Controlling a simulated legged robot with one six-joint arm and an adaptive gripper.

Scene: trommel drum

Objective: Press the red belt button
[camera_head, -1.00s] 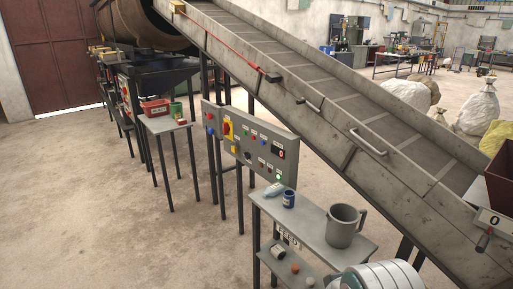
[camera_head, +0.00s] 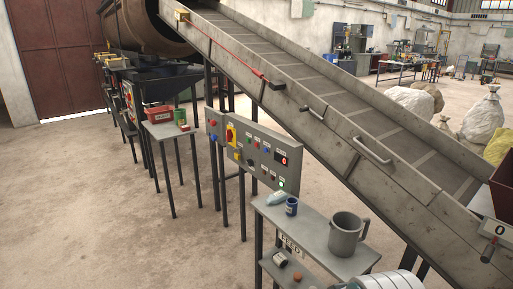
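A grey control panel (camera_head: 258,168) stands under the sloping conveyor, left of the middle. It carries several buttons. A red knob (camera_head: 212,123) sits at its upper left, and a smaller red button (camera_head: 256,143) sits in its upper row. A red and yellow switch (camera_head: 231,135) is between them, and a green light (camera_head: 281,184) is at the lower right. The labels are too small to read, so I cannot tell which red one is the belt button. My gripper is not in view, and nothing touches the panel.
The floor (camera_head: 110,215) at front left is clear.

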